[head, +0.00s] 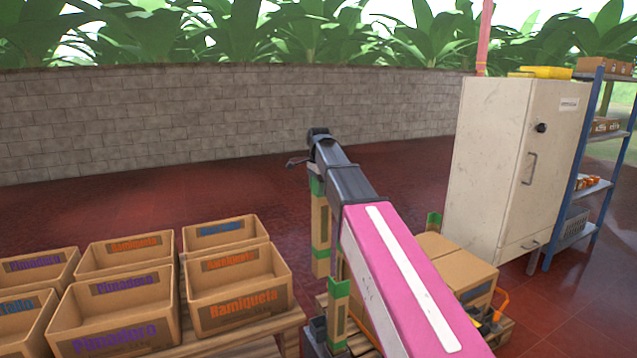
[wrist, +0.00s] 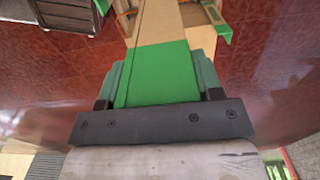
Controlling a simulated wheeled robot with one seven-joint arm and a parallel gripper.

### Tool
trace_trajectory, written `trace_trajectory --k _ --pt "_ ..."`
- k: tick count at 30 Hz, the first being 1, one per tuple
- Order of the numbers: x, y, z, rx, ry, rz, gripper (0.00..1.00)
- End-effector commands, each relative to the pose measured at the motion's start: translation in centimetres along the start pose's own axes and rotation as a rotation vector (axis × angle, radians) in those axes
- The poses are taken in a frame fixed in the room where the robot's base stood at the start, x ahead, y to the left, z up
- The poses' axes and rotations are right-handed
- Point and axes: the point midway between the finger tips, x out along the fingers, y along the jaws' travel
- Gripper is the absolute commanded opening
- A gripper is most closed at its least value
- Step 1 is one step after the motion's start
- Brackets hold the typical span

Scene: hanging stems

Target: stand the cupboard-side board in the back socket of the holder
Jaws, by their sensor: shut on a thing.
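My gripper (wrist: 158,72) is shut on the green end of a tan board (wrist: 162,24), with one finger at each side of the green band. In the head view this board (head: 320,235) hangs upright below my wrist, its green top beside the dark arm end. Another green-ended tan board (head: 338,312) stands lower and nearer, partly hidden by my pink arm. A green tip (head: 433,219) shows at the right of the arm, by the cartons. I cannot make out the holder or its back socket clearly; my arm covers much of that area.
A pale cupboard (head: 510,165) stands at the right, next to a blue shelf rack (head: 597,190). Cartons (head: 457,262) sit on a pallet behind my arm. Open labelled crates (head: 115,310) fill a table at the left. Red floor is clear toward the brick wall (head: 200,125).

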Motion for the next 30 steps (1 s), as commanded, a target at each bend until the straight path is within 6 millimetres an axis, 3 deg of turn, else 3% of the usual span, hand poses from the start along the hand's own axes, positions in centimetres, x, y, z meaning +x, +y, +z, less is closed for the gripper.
trace_trajectory --k 30 --pt "7.9 0.0 0.0 -0.001 0.000 0.001 0.36"
